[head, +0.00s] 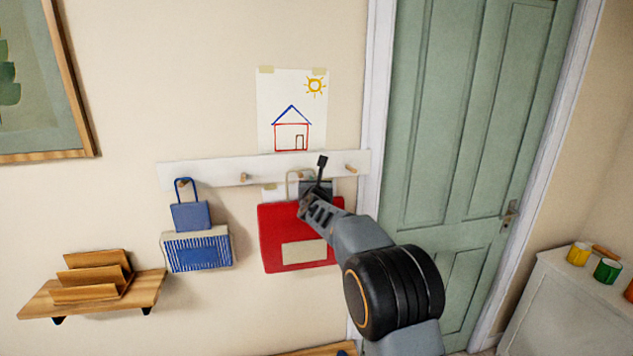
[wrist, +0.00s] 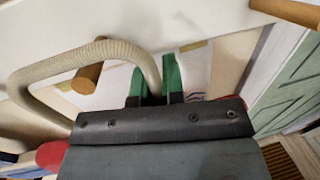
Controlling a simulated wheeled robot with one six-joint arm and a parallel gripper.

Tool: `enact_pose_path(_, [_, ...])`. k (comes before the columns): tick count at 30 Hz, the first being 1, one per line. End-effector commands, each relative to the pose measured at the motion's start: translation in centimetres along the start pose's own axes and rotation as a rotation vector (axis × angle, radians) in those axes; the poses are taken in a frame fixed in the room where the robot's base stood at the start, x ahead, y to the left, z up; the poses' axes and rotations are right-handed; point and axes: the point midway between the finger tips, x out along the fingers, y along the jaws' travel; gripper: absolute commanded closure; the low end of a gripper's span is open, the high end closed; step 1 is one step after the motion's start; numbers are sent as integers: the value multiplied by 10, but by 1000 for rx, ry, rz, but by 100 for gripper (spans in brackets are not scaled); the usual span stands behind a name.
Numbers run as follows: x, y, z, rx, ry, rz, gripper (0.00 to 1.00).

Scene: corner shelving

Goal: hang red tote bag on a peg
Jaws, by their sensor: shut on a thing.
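The red tote bag (head: 276,240) has a pale patch and a cream rope handle (head: 290,181). It is upright against the wall, below the white peg rail (head: 215,172). My gripper (head: 313,192) is shut on the handle's right side, shown between the green fingertips (wrist: 155,88) in the wrist view. There the handle (wrist: 50,72) arches around a wooden peg (wrist: 88,78), which shows inside the loop's outline. I cannot tell whether the peg passes fully through.
A bare peg (head: 350,168) is right of my gripper; another bare peg (head: 243,177) is left. A blue bag (head: 190,215) hangs at the rail's left end, over a striped bag (head: 205,252). A child's drawing (head: 291,100) is above the rail. A green door (head: 460,130) stands right.

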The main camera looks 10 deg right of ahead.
Motion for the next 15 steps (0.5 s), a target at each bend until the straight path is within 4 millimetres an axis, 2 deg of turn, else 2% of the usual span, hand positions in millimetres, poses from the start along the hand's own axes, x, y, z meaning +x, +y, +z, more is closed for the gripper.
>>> enact_pose_path(8, [17, 3, 2, 0, -1, 0, 100])
enact_pose_path(15, [26, 5, -6, 1, -1, 0, 100])
